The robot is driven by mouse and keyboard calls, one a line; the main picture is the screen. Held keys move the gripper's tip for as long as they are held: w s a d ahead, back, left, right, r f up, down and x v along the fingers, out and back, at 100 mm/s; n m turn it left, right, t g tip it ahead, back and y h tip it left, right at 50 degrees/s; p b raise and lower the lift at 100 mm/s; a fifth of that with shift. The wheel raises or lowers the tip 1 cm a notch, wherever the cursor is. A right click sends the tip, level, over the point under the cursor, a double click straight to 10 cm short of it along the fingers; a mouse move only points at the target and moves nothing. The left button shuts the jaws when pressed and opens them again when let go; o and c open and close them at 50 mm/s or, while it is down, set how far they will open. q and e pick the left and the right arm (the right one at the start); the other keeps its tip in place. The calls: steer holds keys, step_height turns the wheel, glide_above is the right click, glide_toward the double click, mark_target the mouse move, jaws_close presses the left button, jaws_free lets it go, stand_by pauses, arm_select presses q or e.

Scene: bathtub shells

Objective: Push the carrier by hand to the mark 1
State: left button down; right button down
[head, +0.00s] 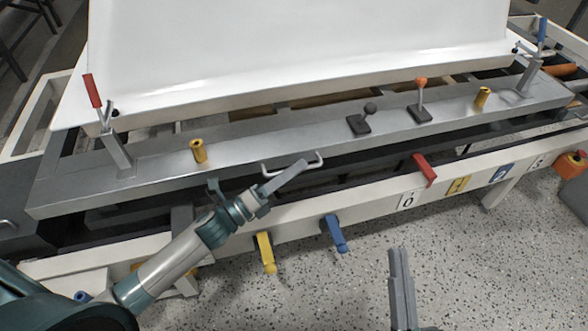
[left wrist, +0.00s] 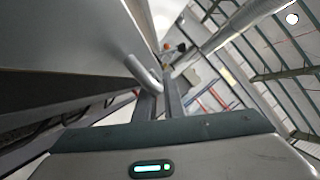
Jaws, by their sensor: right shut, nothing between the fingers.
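The carrier is a long grey metal beam (head: 330,128) under a white tub shell (head: 300,45). A light bar handle (head: 313,163) is on its front side; a handle also shows in the left wrist view (left wrist: 143,74). My left gripper (head: 287,178) is at this handle, its fingers beside or against the bar. The fingers look close together; their grip is unclear. The red pointer (head: 424,168) has its tip between mark 0 (head: 408,200) and the yellow mark 1 (head: 459,185). My right gripper (head: 400,262) is shut and empty over the floor, in front of the rail.
A blue mark 2 (head: 500,173) and mark 3 (head: 536,161) follow rightward on the white rail. Yellow (head: 265,252) and blue (head: 336,233) levers hang below it. Two knobbed levers and yellow posts stand on the beam. The speckled floor (head: 500,260) in front is clear.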

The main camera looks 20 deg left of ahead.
arm_select(q)
steer(key=shift+w+d, duration=0.1)
